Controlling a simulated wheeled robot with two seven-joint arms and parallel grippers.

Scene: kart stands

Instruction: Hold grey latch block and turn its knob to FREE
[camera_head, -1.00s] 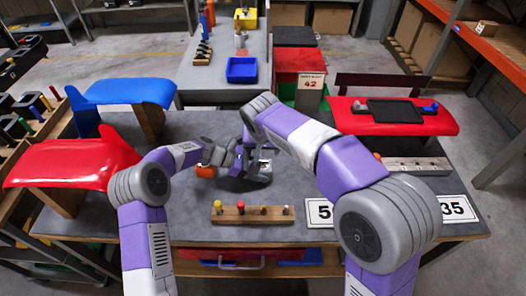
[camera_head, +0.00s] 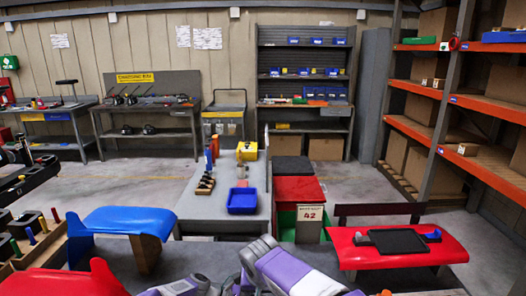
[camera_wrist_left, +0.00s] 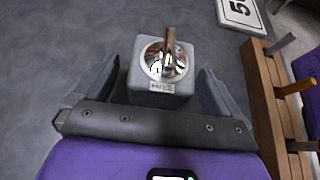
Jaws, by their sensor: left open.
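The grey latch block (camera_wrist_left: 137,88) shows in the left wrist view. Its round shiny knob (camera_wrist_left: 163,62) has a brown lever pointing toward the top of the picture. A small label plate sits on the near side of the block, too blurred to read surely. My left gripper (camera_wrist_left: 160,72) is open, with one finger on each side of the block and a visible gap to it. In the head view only parts of my arms show at the bottom edge; both grippers and the block are out of that frame.
A wooden peg rack (camera_wrist_left: 277,105) and a white number card (camera_wrist_left: 240,12) lie right of the block. In the head view, a blue panel (camera_head: 127,221), a red panel (camera_head: 60,281) and a red stand with a black tray (camera_head: 397,241) flank my arms. A blue bin (camera_head: 242,201) stands behind.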

